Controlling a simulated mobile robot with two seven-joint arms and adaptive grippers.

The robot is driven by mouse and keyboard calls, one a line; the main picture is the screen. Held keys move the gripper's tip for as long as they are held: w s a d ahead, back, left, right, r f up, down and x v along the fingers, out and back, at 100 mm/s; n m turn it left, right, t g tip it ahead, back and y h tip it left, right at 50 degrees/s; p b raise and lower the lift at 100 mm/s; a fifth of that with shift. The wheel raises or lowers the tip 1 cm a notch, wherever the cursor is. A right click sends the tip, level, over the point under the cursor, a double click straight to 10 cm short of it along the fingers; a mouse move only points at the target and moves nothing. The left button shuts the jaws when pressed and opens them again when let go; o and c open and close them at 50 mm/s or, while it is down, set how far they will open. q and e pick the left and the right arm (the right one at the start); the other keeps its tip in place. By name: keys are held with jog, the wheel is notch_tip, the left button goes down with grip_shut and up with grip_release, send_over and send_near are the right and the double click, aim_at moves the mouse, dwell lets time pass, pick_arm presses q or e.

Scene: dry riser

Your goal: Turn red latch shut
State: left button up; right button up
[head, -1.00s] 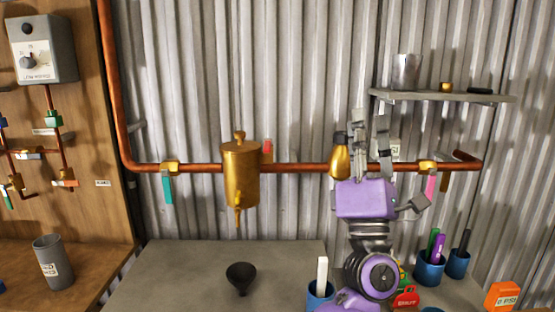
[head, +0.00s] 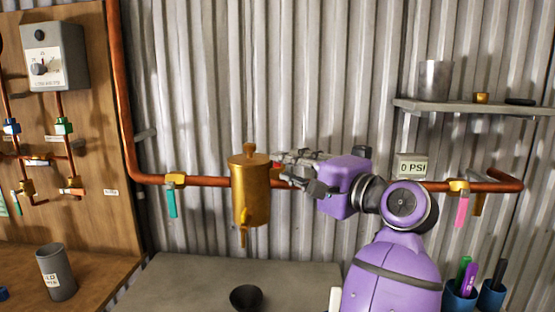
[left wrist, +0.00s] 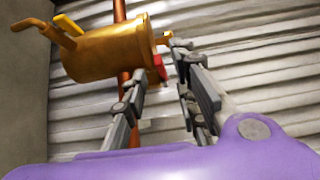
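The red latch (left wrist: 160,68) shows in the left wrist view as a small red piece at the near end of the brass canister (left wrist: 105,52). My right gripper is not in view.
The copper pipe (head: 205,181) runs along the corrugated wall, with a teal-handled valve (head: 172,200) left and a pink-handled one (head: 461,208) right. A shelf (head: 470,107) is at upper right.

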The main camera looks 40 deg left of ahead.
pick_arm(q)
jog(key=p+x, duration=0.1)
jog(key=x, duration=0.3)
jog(key=shift+r, duration=0.15)
jog(key=shift+w+a, duration=0.15)
jog(key=shift+a, duration=0.25)
jog(key=shift+c, duration=0.4)
grip_shut()
